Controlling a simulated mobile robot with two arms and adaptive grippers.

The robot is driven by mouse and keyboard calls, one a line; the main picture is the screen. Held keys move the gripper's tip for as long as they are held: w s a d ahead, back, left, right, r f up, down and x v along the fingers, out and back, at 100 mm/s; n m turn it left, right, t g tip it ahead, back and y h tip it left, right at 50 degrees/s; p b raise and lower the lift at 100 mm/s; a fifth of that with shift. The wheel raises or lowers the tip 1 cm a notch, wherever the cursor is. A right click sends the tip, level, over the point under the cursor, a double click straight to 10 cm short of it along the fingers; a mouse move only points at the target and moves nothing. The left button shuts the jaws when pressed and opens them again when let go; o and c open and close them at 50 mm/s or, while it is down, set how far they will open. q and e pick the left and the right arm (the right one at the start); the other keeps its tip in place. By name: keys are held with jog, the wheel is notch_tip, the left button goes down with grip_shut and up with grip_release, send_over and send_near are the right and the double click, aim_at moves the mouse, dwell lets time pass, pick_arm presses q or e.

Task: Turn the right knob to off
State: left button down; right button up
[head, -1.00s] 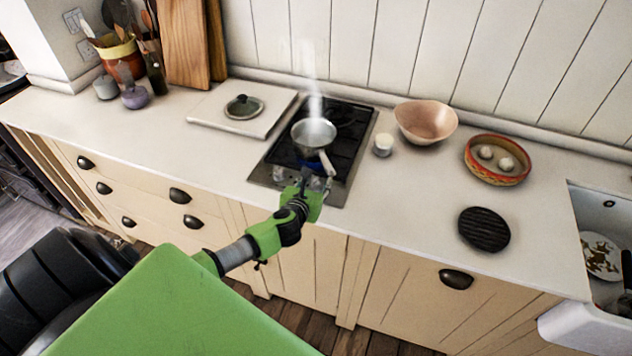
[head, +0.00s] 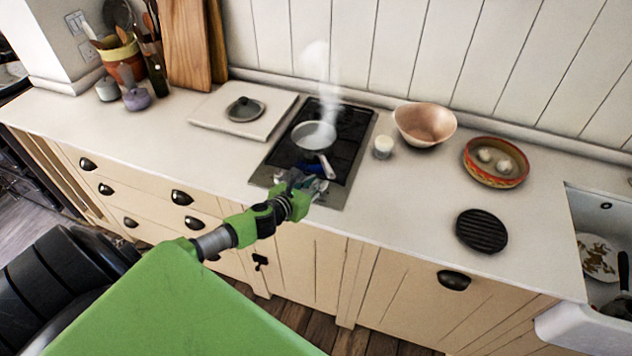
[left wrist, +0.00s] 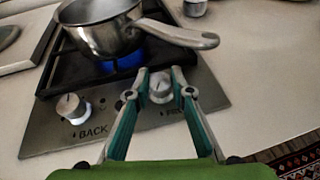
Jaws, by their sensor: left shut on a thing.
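The right knob (left wrist: 160,88) is a round silver knob on the cooktop's steel front panel (left wrist: 140,125). The label below it is partly covered by a finger. My left gripper (left wrist: 161,78) has one finger on each side of this knob and is shut on it. In the head view the left gripper (head: 306,182) is at the cooktop's front edge and hides the knob. The left knob (left wrist: 72,107), labelled BACK, stands clear of the fingers. A blue flame (left wrist: 122,62) burns under the saucepan (left wrist: 100,22). My right gripper is not in view.
The steaming saucepan (head: 314,134) sits on the front burner, its handle (head: 327,166) reaching toward the panel close to my gripper.

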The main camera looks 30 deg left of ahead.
pick_arm(q)
jog(key=shift+a+f+m+h, duration=0.1)
jog(key=shift+a+m+h, duration=0.2)
jog(key=shift+m+h, duration=0.65)
jog(key=shift+f+m+g+h+b, duration=0.1)
jog(key=shift+m+g+h+b, duration=0.2)
jog(key=shift+m+h+b, duration=0.3)
jog(key=m+g+h+b, duration=0.2)
jog(key=b, duration=0.3)
jog(key=m+g+h+b, duration=0.1)
jog(key=m+h+b, duration=0.2)
jog(key=b, duration=0.3)
jog(key=m+g+h+b, duration=0.2)
jog(key=m+h+b, duration=0.1)
jog(key=b, duration=0.3)
jog(key=shift+w+a+f+m+g+h, duration=0.1)
jog(key=shift+w+a+m+g+h, duration=0.1)
jog(key=shift+w+m+g+h, duration=0.1)
jog(key=shift+r+m+g+b, duration=0.25)
jog(key=shift+m+g+b, duration=0.3)
jog(key=shift+b, duration=0.85)
jog(key=shift+h, duration=0.35)
jog(key=c, duration=1.8)
grip_release()
jog(key=v, duration=1.2)
jog(key=shift+d+r, duration=0.1)
jog(key=shift+r, duration=0.05)
